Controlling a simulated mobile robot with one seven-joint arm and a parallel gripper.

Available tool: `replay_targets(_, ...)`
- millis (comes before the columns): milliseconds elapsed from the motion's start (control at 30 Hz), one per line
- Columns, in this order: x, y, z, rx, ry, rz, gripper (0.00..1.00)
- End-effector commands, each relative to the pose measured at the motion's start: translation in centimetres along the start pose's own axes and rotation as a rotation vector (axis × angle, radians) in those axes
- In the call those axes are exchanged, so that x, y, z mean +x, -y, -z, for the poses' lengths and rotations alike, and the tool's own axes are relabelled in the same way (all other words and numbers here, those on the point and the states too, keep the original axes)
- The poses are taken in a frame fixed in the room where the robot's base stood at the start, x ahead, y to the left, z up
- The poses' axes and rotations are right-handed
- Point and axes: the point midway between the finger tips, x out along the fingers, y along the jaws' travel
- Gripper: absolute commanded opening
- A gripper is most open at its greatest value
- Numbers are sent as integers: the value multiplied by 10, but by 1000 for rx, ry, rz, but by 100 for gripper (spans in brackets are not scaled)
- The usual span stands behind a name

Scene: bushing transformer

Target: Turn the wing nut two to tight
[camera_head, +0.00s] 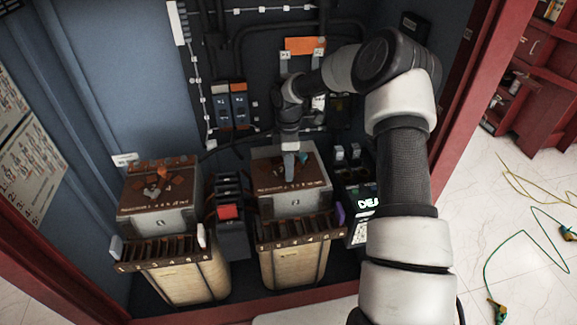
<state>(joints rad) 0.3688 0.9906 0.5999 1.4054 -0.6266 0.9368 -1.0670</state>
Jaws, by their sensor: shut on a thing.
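Two box-shaped transformers stand side by side in the cabinet. The right transformer (300,202) has a brown top plate, and my gripper (289,178) points straight down onto the middle of it. My gripper is shut on a wing nut there, which the fingers hide almost wholly. A small greenish piece (303,157) shows just right of the fingers. The left transformer (160,222) carries an orange-brown wing-like part (157,182) on its top plate, apart from my gripper. I cannot read which number marks each nut.
A dark unit with a red block (228,211) stands between the transformers. A device with a lit display (366,203) stands right of them. Switches (230,105) and cables cover the back wall. The red cabinet frame (470,100) bounds the right side. Cables (520,235) lie on the floor outside.

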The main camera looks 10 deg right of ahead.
Motion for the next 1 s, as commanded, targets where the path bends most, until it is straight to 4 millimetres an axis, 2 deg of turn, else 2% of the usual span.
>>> replay_targets(367,1,0,0,106,1,2,15)
replay_targets(1000,1,0,0,678,2,1,15)
